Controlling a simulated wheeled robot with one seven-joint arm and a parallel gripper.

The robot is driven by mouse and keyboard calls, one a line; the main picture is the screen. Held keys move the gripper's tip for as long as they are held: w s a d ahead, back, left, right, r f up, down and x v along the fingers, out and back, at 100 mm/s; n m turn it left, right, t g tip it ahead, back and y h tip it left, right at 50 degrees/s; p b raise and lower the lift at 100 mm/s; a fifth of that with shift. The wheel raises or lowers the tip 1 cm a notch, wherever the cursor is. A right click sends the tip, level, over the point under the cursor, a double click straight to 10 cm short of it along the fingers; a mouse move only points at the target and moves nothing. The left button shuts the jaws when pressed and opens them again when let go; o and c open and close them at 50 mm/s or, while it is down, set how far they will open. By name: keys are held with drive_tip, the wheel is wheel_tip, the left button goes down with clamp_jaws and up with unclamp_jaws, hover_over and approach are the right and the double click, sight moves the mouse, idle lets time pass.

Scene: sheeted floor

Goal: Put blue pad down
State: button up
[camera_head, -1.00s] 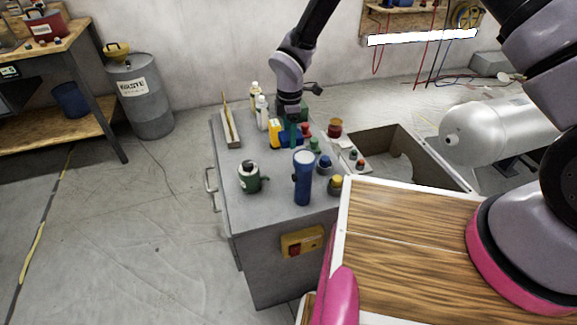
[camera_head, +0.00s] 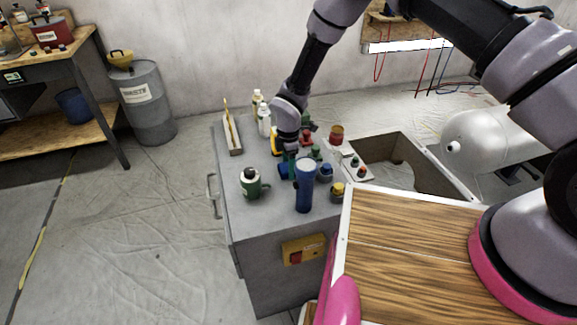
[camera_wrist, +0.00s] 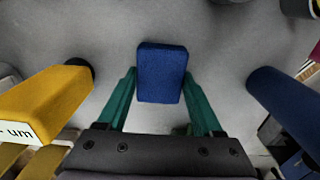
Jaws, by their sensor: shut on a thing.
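The blue pad (camera_wrist: 161,72) is a small rounded block between the two green fingers of my gripper (camera_wrist: 160,85) in the wrist view. My gripper is shut on it, over the grey cabinet top (camera_head: 250,215). In the head view, my gripper (camera_head: 290,165) points down just left of and behind the blue flashlight, and a bit of the blue pad (camera_head: 284,170) shows beside its fingers. I cannot tell whether the pad touches the cabinet top.
The blue flashlight (camera_head: 304,188) stands close to the right, also in the wrist view (camera_wrist: 285,105). A yellow meter (camera_wrist: 45,100) is left in the wrist view. A green mug (camera_head: 252,185), white bottles (camera_head: 264,120) and several small coloured knobs (camera_head: 325,172) surround the spot.

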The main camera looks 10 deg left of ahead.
drive_tip(key=shift+f, duration=0.15)
drive_tip(key=o, duration=1.3)
wheel_tip(320, 180, up, 12)
drive_tip(key=shift+r, duration=0.2)
